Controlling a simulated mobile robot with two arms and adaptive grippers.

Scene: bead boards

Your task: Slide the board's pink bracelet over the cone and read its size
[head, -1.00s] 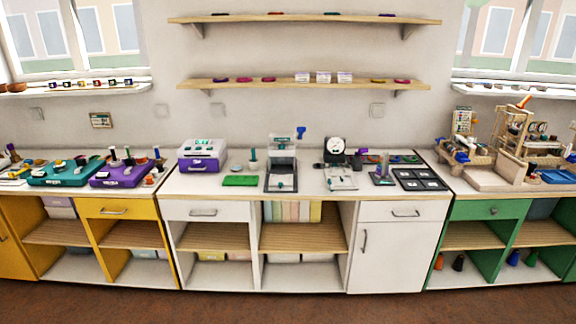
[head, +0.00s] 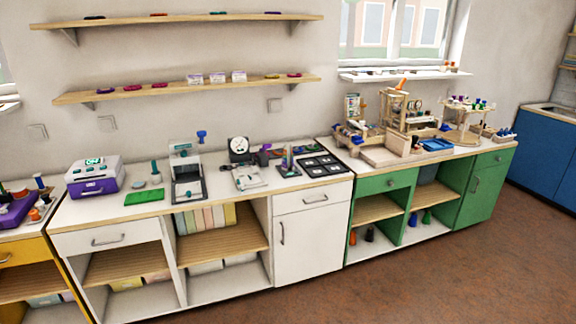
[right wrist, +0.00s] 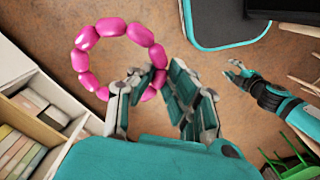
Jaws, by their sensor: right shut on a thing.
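The pink bracelet (right wrist: 84,60), a ring of fat glossy beads, shows in the right wrist view. My right gripper (right wrist: 160,76) is shut on its lower right side, and one finger hides part of the beads. The bracelet hangs above the brown floor, clear of the counters. My left gripper (right wrist: 236,70) shows at the right of that view, apart from the bracelet, its fingers spread and empty. In the head view, a small dark upright piece with coloured bands (head: 287,160) stands on the white counter; I cannot tell whether it is the cone. Neither gripper shows in the head view.
The white counter (head: 228,204) holds a purple-and-white box (head: 95,178), a green mat (head: 144,195), a grey press-like device (head: 186,172), a dial (head: 239,149) and a black tray (head: 321,166). The green cabinet (head: 375,229) bears crowded wooden stands. The floor (head: 440,265) in front is clear.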

